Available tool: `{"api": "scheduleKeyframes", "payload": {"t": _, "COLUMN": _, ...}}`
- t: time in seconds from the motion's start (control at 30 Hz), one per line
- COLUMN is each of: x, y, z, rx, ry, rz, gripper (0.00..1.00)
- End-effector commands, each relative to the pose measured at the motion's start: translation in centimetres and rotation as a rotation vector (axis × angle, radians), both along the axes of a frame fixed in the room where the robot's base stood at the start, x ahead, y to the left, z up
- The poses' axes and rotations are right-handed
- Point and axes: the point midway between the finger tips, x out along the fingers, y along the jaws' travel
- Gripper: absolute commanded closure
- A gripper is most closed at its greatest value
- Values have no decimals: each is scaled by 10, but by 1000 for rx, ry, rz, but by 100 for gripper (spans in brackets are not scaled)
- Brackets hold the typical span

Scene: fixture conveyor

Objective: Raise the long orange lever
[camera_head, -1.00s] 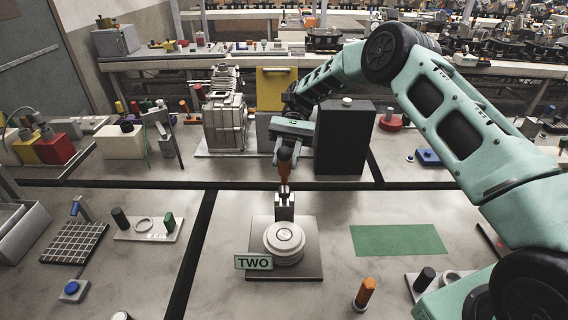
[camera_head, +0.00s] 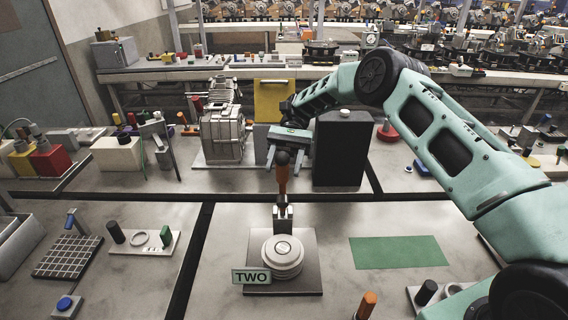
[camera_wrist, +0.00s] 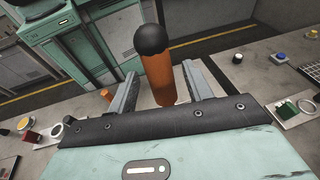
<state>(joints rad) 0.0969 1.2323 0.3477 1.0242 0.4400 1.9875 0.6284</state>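The long orange lever (camera_head: 283,180) has a black knob on top and stands roughly upright from a grey metal bracket (camera_head: 283,212) at the back of a grey plate. My gripper (camera_head: 285,158) is at the lever's upper end. In the wrist view the orange lever (camera_wrist: 159,80) rises between the two spread fingers of my gripper (camera_wrist: 158,80), with a visible gap on each side. The fingers are open and hold nothing. The lever's lower end is hidden in the wrist view.
A round stepped grey disc (camera_head: 283,258) and a "TWO" sign (camera_head: 251,276) are on the plate in front of the lever. A black box (camera_head: 342,150) stands close behind at the right.

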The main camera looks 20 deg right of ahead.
Motion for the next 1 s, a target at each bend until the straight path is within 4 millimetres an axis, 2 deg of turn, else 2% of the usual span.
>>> {"api": "scheduleKeyframes", "payload": {"t": 0.17, "x": 0, "y": 0, "z": 3, "rx": 1, "ry": 0, "rz": 0, "gripper": 50}}
{"api": "scheduleKeyframes", "payload": {"t": 0.27, "x": 1, "y": 0, "z": 14, "rx": 2, "ry": -5, "rz": 0, "gripper": 50}}
{"api": "scheduleKeyframes", "payload": {"t": 0.7, "x": 0, "y": -1, "z": 85, "rx": 3, "ry": -1, "rz": -1, "gripper": 50}}
{"api": "scheduleKeyframes", "payload": {"t": 1.0, "x": 0, "y": 0, "z": 100, "rx": 0, "ry": 0, "rz": -1, "gripper": 50}}
